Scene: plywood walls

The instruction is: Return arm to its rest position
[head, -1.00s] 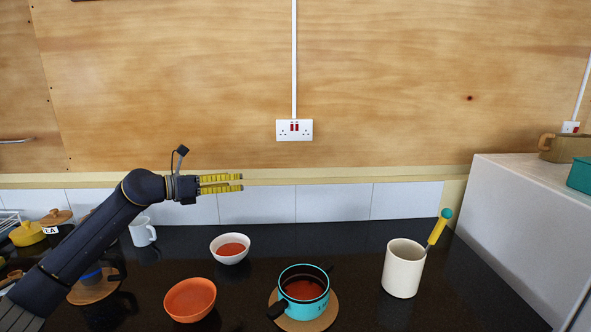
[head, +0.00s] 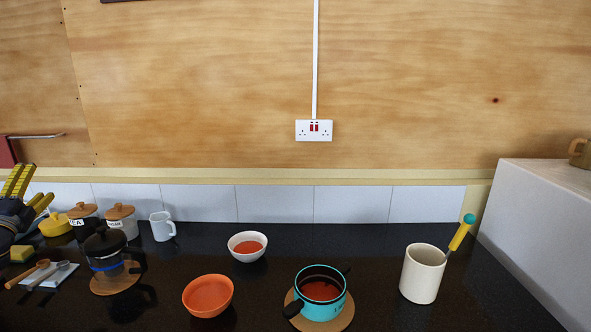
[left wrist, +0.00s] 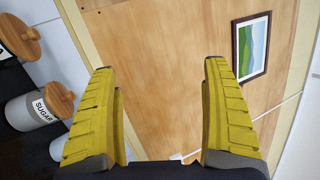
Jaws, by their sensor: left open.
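My left gripper (head: 28,192) is at the far left edge of the head view, raised above the counter near the canisters. Its two yellow fingers are spread apart with nothing between them. In the left wrist view the gripper (left wrist: 161,75) is open in front of the plywood wall. Most of my left arm is outside the head view. My right gripper is not in view.
On the black counter (head: 380,240) stand a French press (head: 104,256), lidded canisters (head: 121,222), a white jug (head: 162,226), a white bowl (head: 247,254), an orange bowl (head: 208,296), a turquoise pot (head: 322,305) and a cream crock (head: 422,274). A white box-like unit (head: 540,225) stands right.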

